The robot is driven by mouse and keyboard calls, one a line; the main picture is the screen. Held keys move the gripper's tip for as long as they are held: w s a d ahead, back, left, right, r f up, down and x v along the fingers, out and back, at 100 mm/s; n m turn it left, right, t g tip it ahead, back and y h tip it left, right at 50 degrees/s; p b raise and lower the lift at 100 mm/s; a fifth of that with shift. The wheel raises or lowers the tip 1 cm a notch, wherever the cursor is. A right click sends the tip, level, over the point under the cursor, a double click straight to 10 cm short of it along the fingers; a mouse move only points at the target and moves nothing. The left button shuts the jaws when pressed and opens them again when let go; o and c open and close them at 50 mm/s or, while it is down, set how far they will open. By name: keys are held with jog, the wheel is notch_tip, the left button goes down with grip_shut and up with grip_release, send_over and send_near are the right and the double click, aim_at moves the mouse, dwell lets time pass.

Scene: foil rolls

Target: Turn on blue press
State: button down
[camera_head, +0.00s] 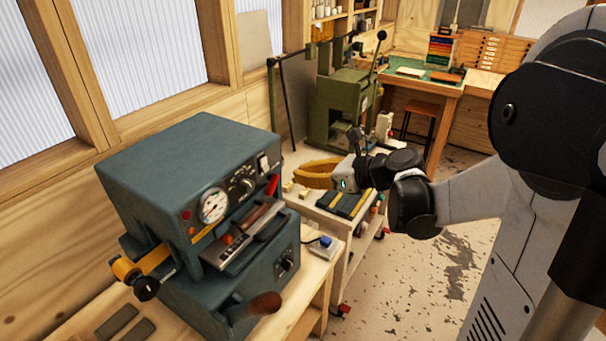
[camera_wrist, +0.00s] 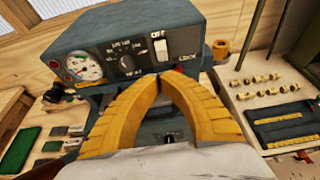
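The blue-grey press (camera_head: 185,165) stands on the wooden bench at the left. Its front panel has a round gauge (camera_head: 212,207), a black dial knob (camera_head: 247,185) and a white switch (camera_head: 263,163). In the wrist view the press (camera_wrist: 120,30) fills the top, with the switch (camera_wrist: 160,48) below an "OFF" label and right of the knob (camera_wrist: 127,63). My gripper (camera_head: 298,172) has yellow curved fingers and is to the right of the press, pointing at its panel. In the wrist view the fingertips (camera_wrist: 159,79) meet, with nothing visible between them, below the switch in the picture.
A red-tipped lever (camera_head: 272,185) and a wooden-handled lever (camera_head: 264,303) stick out from the press. A blue-button box (camera_head: 325,243) sits beside it. A cart (camera_head: 345,225) with brass pieces (camera_wrist: 270,85) stands to the right, and a green machine (camera_head: 340,105) behind. Floor at right is open.

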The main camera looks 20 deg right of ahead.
aim_at(260, 174)
jog(key=b+x, duration=0.1)
jog(key=x, duration=0.9)
jog(key=shift+w+a+f, duration=0.1)
jog(key=shift+w+a, duration=0.05)
jog(key=shift+w, duration=0.05)
jog(key=b, duration=0.2)
jog(key=f+t+b, duration=0.1)
jog(key=b, duration=0.1)
jog(key=shift+w+a+f+y, duration=0.2)
jog(key=shift+w+a+y, duration=0.05)
jog(key=shift+w+y, duration=0.15)
jog(key=shift+r+p, duration=0.45)
jog(key=shift+s, duration=0.15)
